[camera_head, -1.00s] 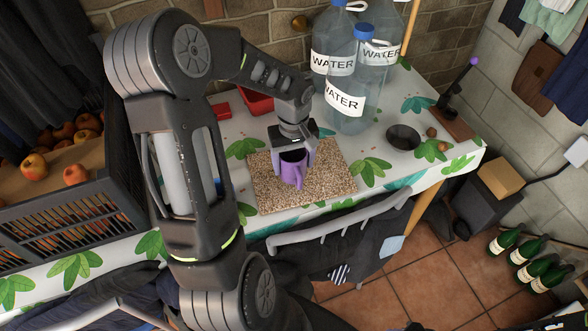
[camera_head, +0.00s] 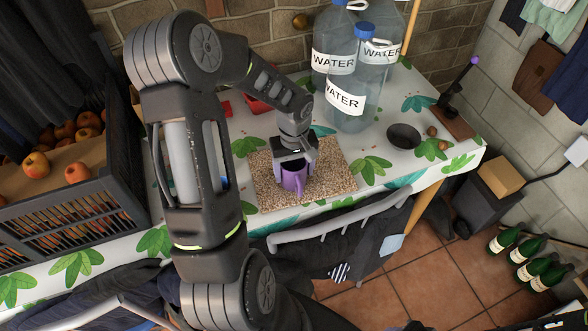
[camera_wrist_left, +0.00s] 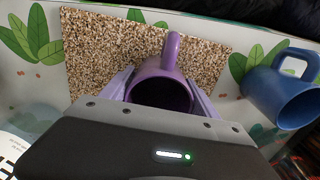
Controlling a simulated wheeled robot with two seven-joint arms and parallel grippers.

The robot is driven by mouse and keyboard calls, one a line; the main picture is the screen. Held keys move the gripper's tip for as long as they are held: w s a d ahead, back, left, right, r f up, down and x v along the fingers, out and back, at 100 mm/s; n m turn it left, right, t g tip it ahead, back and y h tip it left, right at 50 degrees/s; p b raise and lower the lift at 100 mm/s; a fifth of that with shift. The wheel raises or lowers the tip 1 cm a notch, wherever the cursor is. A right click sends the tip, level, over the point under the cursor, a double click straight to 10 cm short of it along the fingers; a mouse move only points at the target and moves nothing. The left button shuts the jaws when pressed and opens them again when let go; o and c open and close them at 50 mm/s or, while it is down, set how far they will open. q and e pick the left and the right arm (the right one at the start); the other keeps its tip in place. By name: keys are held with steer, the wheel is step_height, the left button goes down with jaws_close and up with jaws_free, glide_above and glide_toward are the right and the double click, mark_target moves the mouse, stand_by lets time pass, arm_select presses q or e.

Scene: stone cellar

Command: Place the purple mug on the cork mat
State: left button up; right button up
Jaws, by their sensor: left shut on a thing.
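The purple mug (camera_head: 295,182) is upright over the middle of the cork mat (camera_head: 335,185), its handle toward the front edge. My left gripper (camera_head: 295,162) is shut on the mug from above. In the left wrist view the gripper fingers (camera_wrist_left: 162,92) flank the purple mug (camera_wrist_left: 160,90), with the speckled cork mat (camera_wrist_left: 95,50) behind it. The mug is at or just above the mat; I cannot tell if its base touches. My right gripper is not in view.
A blue mug (camera_wrist_left: 282,88) lies to the right in the left wrist view, off the mat. Large water bottles (camera_head: 350,95) stand behind the mat, and a dark bowl (camera_head: 403,137) stands to the right. A black crate of apples (camera_head: 75,215) is at the left.

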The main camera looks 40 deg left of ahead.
arm_select(q)
steer(key=o, duration=1.7)
steer(key=shift+f, duration=0.1)
steer(key=shift+o, duration=0.2)
step_height(320, 180, up, 12)
steer(key=shift+r+b, duration=0.2)
steer(key=shift+b, duration=0.1)
